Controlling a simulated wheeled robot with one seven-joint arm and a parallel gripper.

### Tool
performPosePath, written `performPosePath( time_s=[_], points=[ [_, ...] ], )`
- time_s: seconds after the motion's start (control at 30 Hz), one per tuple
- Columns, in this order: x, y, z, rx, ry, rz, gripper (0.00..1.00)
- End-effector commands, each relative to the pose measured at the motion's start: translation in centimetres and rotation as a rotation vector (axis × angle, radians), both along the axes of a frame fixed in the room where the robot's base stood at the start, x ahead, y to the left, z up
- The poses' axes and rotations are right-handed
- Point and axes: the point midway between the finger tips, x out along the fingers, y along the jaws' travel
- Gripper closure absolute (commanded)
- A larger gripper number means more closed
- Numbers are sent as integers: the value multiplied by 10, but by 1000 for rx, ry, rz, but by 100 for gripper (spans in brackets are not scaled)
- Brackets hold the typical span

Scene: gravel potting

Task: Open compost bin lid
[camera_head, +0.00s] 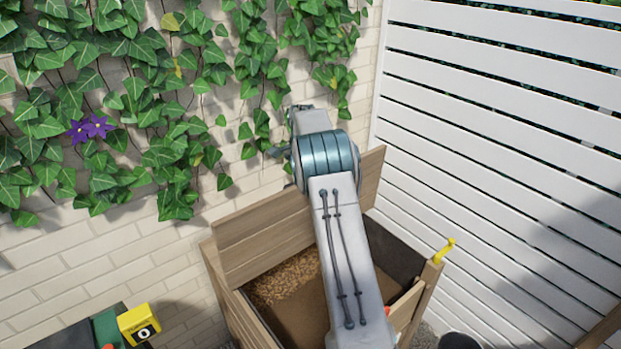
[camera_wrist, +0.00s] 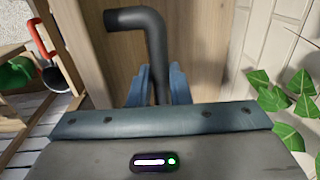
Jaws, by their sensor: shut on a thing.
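The wooden compost bin (camera_head: 227,300) stands below me, against the brick wall. Its plank lid (camera_head: 265,240) is raised and stands steeply at the back of the bin. Brown compost (camera_head: 285,280) shows inside, partly hidden by my arm. In the wrist view, my gripper (camera_wrist: 159,88) has its blue fingers on either side of the lid's dark bent handle (camera_wrist: 152,30), shut on it. The wooden lid face (camera_wrist: 195,70) is just behind the handle. In the head view my arm crosses the bin and hides most of the hand and the handle.
Ivy (camera_head: 130,110) covers the brick wall behind the bin. A white slatted fence (camera_head: 480,170) closes the right side. A yellow object (camera_head: 445,250) sits on the bin's right corner post. A yellow box (camera_head: 139,324) is at the lower left. A red-handled tool (camera_wrist: 40,42) shows in the wrist view.

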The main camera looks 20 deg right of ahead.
Motion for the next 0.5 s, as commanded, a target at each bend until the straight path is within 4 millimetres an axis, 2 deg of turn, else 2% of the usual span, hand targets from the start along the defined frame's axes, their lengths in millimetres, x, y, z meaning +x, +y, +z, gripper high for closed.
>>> performPosePath(
  time_s=[0.03, 0.5],
  points=[
    [3, 4, -8, 5, 17, 4, 100],
    [39, 14, -17, 6, 19, 3, 100]
  ],
)
